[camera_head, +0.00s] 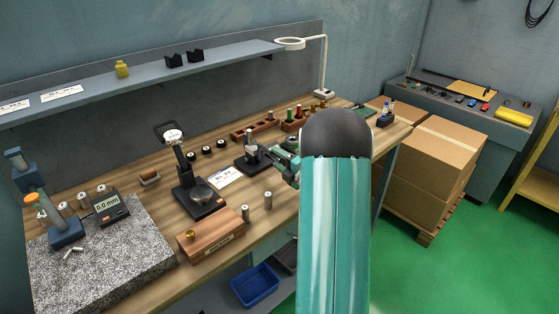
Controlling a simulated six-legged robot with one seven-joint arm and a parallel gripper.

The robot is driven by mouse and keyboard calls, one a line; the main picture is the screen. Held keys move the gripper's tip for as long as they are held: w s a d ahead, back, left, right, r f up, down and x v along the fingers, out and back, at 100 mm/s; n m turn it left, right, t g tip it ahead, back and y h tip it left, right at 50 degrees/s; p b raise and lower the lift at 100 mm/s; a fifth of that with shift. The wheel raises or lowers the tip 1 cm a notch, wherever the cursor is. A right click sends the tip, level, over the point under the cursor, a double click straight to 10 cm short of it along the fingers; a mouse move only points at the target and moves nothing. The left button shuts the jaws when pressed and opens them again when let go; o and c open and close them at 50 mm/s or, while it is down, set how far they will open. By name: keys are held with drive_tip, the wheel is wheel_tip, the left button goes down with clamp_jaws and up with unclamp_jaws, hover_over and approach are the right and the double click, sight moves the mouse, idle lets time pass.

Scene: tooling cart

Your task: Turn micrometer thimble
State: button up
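A small micrometer (254,149) appears to sit in a dark stand (252,165) at the middle of the wooden bench. It is small in this view, and its thimble cannot be made out clearly. My teal arm reaches in from the bottom and covers the bench to the right of the stand. My gripper (283,160) shows in part at the arm's left edge, just right of the micrometer. Whether it touches the micrometer cannot be told. Its fingers are too small and too hidden to show whether they are open or shut.
A dial gauge stand (186,178), a wooden block (210,235) and metal cylinders (268,201) stand left and in front. A granite plate (110,270) with a digital height gauge (52,210) lies far left. A ring lamp (290,43) hangs behind. Cardboard boxes (425,165) stand right.

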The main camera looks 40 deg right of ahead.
drive_tip(key=shift+s, duration=0.2)
drive_tip(key=s, duration=1.3)
drive_tip(key=shift+s+d, duration=0.15)
drive_tip(key=shift+s, duration=0.1)
idle(1.4)
